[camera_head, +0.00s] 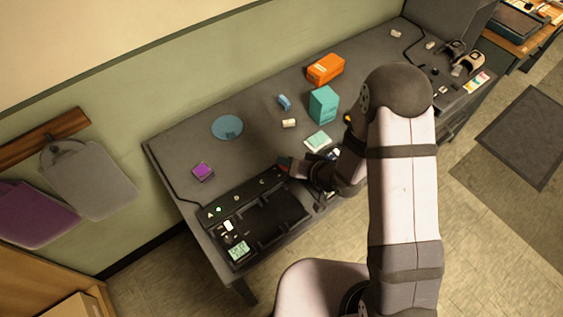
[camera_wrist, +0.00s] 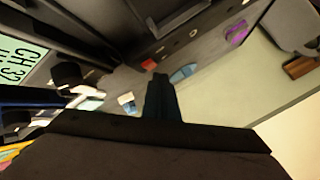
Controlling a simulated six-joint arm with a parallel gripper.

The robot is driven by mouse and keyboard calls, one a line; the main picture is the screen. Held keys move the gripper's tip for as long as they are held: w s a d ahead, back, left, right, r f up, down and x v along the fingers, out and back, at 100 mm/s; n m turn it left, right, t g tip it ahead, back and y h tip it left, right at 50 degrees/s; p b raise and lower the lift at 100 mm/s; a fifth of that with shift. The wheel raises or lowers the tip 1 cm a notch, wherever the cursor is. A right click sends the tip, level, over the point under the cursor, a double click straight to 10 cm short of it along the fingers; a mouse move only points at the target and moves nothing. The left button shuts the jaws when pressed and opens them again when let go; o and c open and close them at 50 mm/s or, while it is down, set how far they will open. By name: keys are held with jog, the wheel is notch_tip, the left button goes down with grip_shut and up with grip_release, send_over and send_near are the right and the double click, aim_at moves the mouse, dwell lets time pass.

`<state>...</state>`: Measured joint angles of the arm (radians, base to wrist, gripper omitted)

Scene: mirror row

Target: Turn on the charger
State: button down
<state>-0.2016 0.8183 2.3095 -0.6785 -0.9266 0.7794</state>
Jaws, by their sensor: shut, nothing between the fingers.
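No thing in view is readably marked as the charger. A black unit (camera_head: 265,217) with a recessed tray lies along the table's front left. It carries a lit green light (camera_head: 219,209), small white switches (camera_head: 228,226) and a pale green display (camera_head: 239,250). My gripper (camera_head: 285,164) is shut and empty, low near the unit's right back end. In the wrist view my shut fingers (camera_wrist: 160,90) point toward a dark panel (camera_wrist: 150,20) with small round parts. A small red part (camera_wrist: 148,64) shows by the fingertips; contact cannot be told.
A purple block (camera_head: 203,171), a blue disc (camera_head: 227,127), a cream block (camera_head: 289,123), a teal box (camera_head: 323,104) and an orange box (camera_head: 325,69) stand behind. A pale green card or screen (camera_head: 318,140) lies beside my wrist. The table's left middle is fairly clear.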

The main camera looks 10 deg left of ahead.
jog(key=shift+r+p, duration=0.3)
jog(key=shift+r, duration=0.2)
jog(key=r+p, duration=0.4)
jog(key=r, duration=0.1)
jog(key=shift+s+d+p, duration=0.3)
dwell(0.5)
